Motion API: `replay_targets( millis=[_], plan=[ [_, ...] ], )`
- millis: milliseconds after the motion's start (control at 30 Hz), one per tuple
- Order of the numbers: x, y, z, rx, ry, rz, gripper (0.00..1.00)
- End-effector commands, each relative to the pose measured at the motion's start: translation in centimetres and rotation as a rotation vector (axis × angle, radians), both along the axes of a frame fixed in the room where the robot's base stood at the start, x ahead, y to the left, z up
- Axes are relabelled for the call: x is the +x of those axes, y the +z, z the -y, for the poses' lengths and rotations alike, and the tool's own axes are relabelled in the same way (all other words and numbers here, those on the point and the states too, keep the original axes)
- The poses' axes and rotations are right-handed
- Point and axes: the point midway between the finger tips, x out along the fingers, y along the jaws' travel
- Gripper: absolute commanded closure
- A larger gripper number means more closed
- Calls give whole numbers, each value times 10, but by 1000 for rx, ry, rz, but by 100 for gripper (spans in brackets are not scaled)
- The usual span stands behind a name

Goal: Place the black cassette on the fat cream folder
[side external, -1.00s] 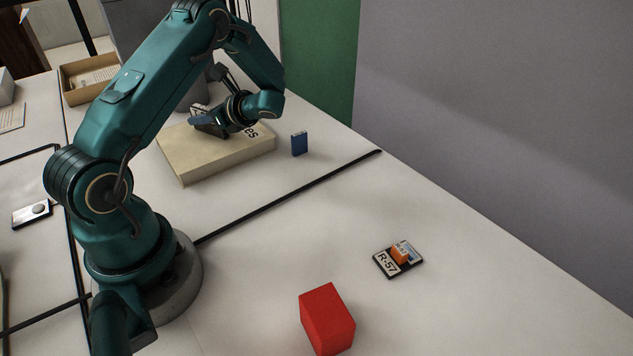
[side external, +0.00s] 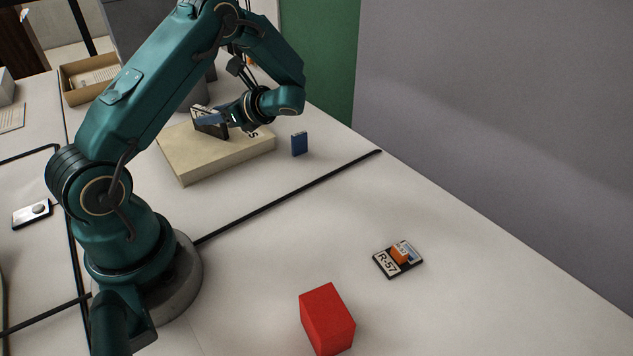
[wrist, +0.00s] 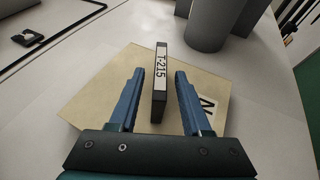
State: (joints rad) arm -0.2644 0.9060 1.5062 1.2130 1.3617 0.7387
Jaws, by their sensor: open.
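The fat cream folder (side external: 195,163) lies flat on the table behind my arm, with large dark lettering on top; it also shows in the wrist view (wrist: 98,92). A black cassette (wrist: 159,92) with a white label "T-215" stands upright on edge on the folder. In the side view the cassette (side external: 206,124) is partly covered by my gripper (side external: 215,119). My gripper is open in the wrist view (wrist: 160,76), its blue fingers on either side of the cassette with a gap visible on both sides.
A small blue box (side external: 299,144) stands right of the folder. A red block (side external: 327,319) is in front. A grey cylinder (wrist: 205,28) stands beyond the folder.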

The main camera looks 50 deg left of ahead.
Motion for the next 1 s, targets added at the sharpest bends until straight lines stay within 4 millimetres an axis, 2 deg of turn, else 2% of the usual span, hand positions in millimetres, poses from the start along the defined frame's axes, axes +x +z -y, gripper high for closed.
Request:
replay_targets(
  millis=[200,400,567,767,1000],
  plan=[
    [17,17,39,-1,-5,3,52],
    [24,26,58,0,-1,2,52],
    [23,33,68,-25,14,51,52],
    [8,52,100,-160,101,310,52],
    [-19,70,158,-380,274,696,52]
  ],
)
